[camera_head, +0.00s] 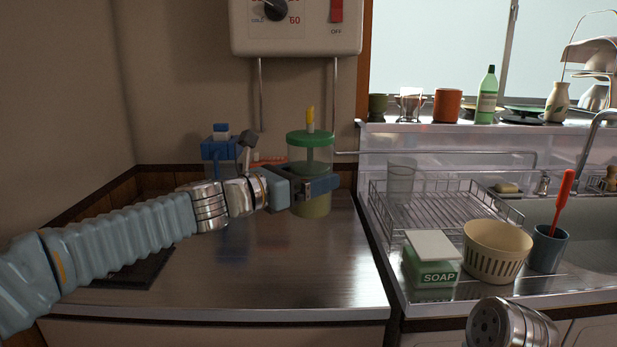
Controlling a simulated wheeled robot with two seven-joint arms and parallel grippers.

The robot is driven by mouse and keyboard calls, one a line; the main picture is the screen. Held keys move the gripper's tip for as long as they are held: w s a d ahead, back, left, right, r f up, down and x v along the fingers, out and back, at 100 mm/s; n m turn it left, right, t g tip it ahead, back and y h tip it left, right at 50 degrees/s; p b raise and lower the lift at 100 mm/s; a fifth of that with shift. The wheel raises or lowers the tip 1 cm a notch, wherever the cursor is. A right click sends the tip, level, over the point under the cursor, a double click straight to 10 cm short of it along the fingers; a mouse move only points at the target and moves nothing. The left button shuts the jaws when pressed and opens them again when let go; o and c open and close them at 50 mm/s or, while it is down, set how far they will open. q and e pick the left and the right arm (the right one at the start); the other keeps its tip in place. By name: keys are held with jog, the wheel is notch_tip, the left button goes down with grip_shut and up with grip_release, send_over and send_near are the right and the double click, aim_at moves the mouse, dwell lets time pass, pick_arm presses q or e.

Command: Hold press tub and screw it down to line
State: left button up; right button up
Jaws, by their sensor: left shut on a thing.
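The press tub (311,154) stands on the steel counter, left of the dish rack. It is a clear cylinder with a green lid, a green stem inside, a yellow handle (310,115) on top and yellowish contents low down. My left gripper (318,187) is shut around the tub's middle, and its fingers hide part of the wall. Any line on the tub is too small to make out. Part of my right arm (510,325) shows at the bottom right edge; its gripper is out of view.
A blue device (221,150) stands behind my left arm. A wire dish rack (430,200), soap box (431,265), cream basket (497,250) and blue cup (547,250) are at right. A water heater (297,28) hangs above. The front counter (290,280) is clear.

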pick_arm(q)
jog(key=shift+r, duration=0.1)
